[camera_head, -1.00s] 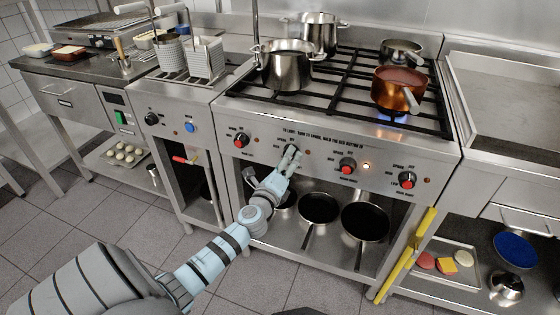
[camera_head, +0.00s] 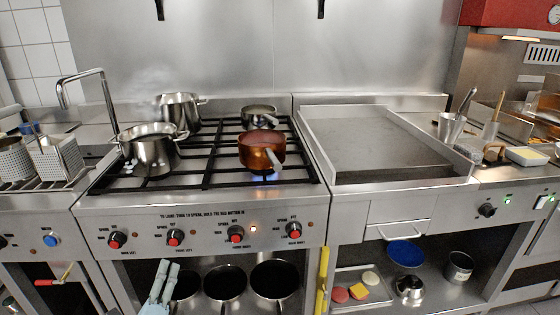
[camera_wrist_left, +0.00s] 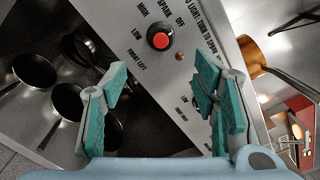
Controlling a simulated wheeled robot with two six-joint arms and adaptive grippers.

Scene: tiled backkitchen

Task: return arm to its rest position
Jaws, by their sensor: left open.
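My left gripper (camera_head: 163,278) is at the bottom edge of the head view, in front of the open shelf below the stove panel. In the left wrist view its two green-padded fingers (camera_wrist_left: 160,85) are spread apart with nothing between them. A red-centred knob (camera_wrist_left: 158,38), labelled front left, is beyond the fingertips and apart from them. In the head view the panel carries a row of knobs, including the front left knob (camera_head: 174,238). The rest of my left arm is out of the head view. My right gripper is not in view.
A copper pan (camera_head: 262,150) stands over a lit blue flame (camera_head: 265,177). Steel pots (camera_head: 152,152) stand on the left burners. Black pans (camera_head: 225,282) fill the shelf below. A yellow upright bar (camera_head: 322,280) stands at the stove's right side. A flat griddle (camera_head: 375,145) adjoins it.

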